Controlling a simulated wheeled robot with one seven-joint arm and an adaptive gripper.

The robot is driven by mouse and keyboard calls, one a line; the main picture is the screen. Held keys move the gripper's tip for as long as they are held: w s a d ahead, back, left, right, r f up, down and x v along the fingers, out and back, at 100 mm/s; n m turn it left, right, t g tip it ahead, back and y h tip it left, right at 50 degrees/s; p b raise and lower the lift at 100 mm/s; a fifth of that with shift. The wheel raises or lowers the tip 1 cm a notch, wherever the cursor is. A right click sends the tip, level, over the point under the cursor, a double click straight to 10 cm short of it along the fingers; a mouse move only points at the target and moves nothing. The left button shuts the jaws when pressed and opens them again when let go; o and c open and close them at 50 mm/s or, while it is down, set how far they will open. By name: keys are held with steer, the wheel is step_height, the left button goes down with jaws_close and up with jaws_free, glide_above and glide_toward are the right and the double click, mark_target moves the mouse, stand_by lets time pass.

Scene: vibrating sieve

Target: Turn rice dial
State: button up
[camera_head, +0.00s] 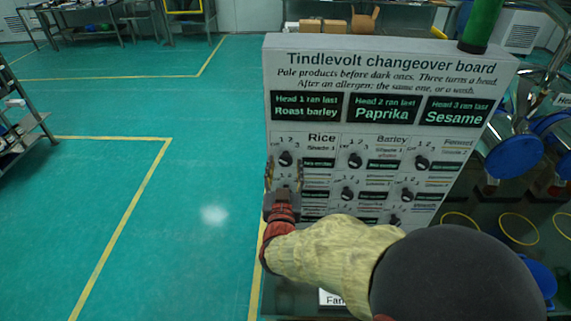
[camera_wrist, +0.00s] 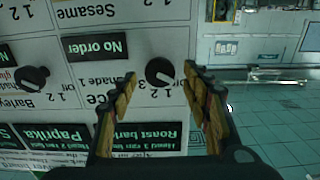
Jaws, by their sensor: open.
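The changeover board (camera_head: 392,62) stands upright with several black dials under printed labels. The rice dial (camera_head: 285,158) is the top-left one, under the word Rice, with positions 1, 2 and 3 printed around it. My gripper (camera_head: 284,172) is open in front of the board's left edge, just below this dial in the head view. In the wrist view the board appears upside down; the rice dial (camera_wrist: 160,70) shows between the open fingertips (camera_wrist: 160,76). I see nothing held, and I cannot tell whether a finger touches the dial.
The barley dial (camera_head: 355,159) is to the right, and it shows in the wrist view (camera_wrist: 32,78). More dials sit below. A green post (camera_head: 482,22) rises behind the board's top right. Open teal floor (camera_head: 130,100) lies left of the board.

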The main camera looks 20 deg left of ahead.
steer(key=shift+x, duration=0.85)
steer(key=shift+c, duration=1.4)
steer(key=c, duration=0.7)
steer(key=shift+c, duration=0.6)
